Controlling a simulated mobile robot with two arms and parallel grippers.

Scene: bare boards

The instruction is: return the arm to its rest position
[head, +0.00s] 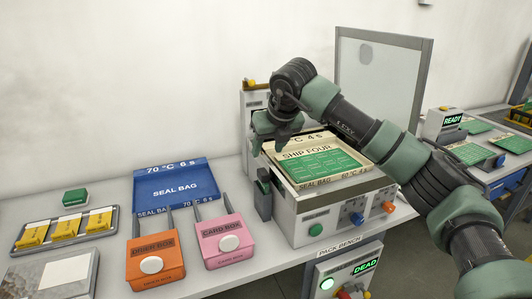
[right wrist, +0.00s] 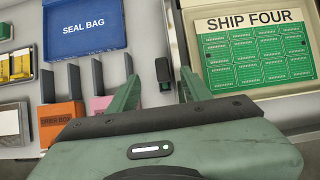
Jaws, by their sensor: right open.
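My right arm (head: 375,135) comes in from the lower right in the head view and reaches over the machine with the SHIP FOUR tray. My right gripper (head: 274,128) hangs at the tray's back left corner. In the right wrist view its two green fingers (right wrist: 160,88) are spread apart with nothing between them. The cream SHIP FOUR tray (head: 285,157) holds a green panel of several cells; it also shows to the right of the fingers in the right wrist view (right wrist: 202,70). My left gripper is not in view.
A blue SEAL BAG bin (head: 175,188), an orange box (head: 155,262) and a pink CARD BOX (head: 226,241) stand on the bench to the left. A tray of yellow packs (head: 66,231) lies further left. A grey-framed panel (head: 383,75) stands behind my arm.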

